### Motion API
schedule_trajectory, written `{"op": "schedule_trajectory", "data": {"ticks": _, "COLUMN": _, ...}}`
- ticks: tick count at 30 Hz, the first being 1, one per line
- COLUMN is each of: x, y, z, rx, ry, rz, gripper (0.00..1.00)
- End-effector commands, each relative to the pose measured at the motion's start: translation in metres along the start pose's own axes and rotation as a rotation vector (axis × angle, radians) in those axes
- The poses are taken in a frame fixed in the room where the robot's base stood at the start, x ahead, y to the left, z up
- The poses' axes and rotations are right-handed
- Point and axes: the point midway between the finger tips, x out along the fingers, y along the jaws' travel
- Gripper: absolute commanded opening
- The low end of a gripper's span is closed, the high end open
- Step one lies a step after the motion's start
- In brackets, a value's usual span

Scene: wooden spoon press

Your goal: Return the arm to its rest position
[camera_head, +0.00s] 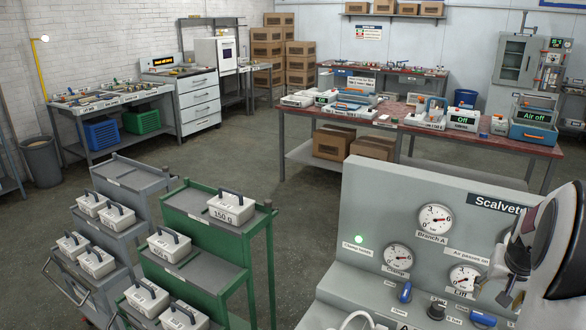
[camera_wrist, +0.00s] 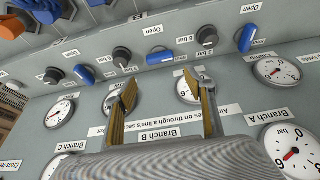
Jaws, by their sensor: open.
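My gripper (camera_head: 508,285) is at the right edge of the head view, in front of the grey gauge panel (camera_head: 385,215), with my white and dark wrist beside it. In the wrist view my gripper (camera_wrist: 166,84) shows two brownish fingers spread apart with nothing between them. Behind them the panel (camera_wrist: 240,145) appears upside down, with gauges, a "Branch B" label (camera_wrist: 168,135), blue knobs (camera_wrist: 246,40) and black knobs (camera_wrist: 207,36). I cannot tell the exact gap between the fingertips and the panel.
A green cart (camera_head: 205,205) and a grey cart (camera_head: 138,178) carry several white weights left of the panel. A red-topped bench (camera_head: 400,125) with devices stands behind. In the wrist view, orange knobs (camera_wrist: 12,25) show at the upper left. Open floor (camera_head: 230,145) lies between.

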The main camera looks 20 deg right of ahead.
Motion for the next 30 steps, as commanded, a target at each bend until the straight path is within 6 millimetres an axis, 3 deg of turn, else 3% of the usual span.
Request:
{"op": "schedule_trajectory", "data": {"ticks": 5, "x": 0.003, "y": -0.001, "z": 0.015, "rx": 0.013, "ry": -0.045, "rz": -0.003, "gripper": 0.54}}
{"op": "schedule_trajectory", "data": {"ticks": 10, "x": 0.002, "y": -0.004, "z": 0.052, "rx": 0.028, "ry": -0.125, "rz": -0.006, "gripper": 0.54}}
{"op": "schedule_trajectory", "data": {"ticks": 30, "x": -0.1, "y": -0.095, "z": 0.159, "rx": -0.149, "ry": -0.195, "rz": -0.058, "gripper": 0.54}}
